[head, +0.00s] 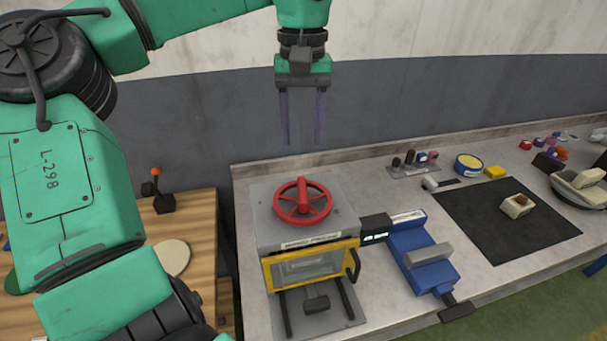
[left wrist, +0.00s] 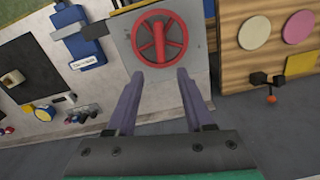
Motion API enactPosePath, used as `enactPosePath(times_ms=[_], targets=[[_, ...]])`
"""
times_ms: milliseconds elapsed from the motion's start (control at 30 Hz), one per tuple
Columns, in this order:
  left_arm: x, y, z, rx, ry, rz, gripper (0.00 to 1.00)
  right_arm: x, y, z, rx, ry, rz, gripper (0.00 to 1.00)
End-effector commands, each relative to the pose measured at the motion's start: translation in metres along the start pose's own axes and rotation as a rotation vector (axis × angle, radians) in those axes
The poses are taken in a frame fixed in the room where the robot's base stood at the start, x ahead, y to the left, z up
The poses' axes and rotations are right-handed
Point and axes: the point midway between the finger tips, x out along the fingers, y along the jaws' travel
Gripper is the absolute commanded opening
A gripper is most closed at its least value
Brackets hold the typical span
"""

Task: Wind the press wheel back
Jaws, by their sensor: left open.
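The red press wheel (head: 303,202) lies flat on top of the grey press (head: 262,228), which has a yellow-framed front window. My left gripper (head: 302,140) hangs above and behind the wheel in the head view, fingers pointing down, open and empty. In the left wrist view the wheel (left wrist: 159,39) shows just beyond the gap between the two purple fingers (left wrist: 158,75). The fingers are apart from the wheel. My right gripper is not in view.
A blue vise (head: 422,258) stands right of the press, with a black mat (head: 510,225) beyond it. Small parts and a yellow-topped tin (head: 468,163) line the back of the bench. A wooden table (head: 200,215) with a small lever (head: 160,190) stands left.

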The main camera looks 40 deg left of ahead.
Motion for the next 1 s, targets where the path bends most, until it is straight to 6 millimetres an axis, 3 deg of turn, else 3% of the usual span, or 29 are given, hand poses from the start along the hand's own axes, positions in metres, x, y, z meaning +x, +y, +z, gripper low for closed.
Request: enactPosePath(times_ms=[200,300,433,600,800,933,1000], targets=[[0.055,0.000,0.001,0.001,-0.007,0.000,0.53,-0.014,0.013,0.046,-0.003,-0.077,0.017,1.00],[0.081,0.000,0.001,0.000,-0.006,0.001,0.53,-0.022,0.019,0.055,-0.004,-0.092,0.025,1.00],[0.107,0.000,0.001,-0.001,-0.004,0.000,0.53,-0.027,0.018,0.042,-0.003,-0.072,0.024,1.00],[0.122,0.000,0.001,-0.002,-0.001,0.003,0.53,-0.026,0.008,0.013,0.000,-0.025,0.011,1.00],[0.123,0.000,0.000,-0.002,0.000,0.003,0.53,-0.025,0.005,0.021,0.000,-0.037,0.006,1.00],[0.122,0.000,0.000,-0.002,0.000,0.003,0.03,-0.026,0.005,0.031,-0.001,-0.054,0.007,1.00],[0.122,0.000,0.000,-0.002,0.000,0.002,0.00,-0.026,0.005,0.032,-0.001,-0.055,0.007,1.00]])
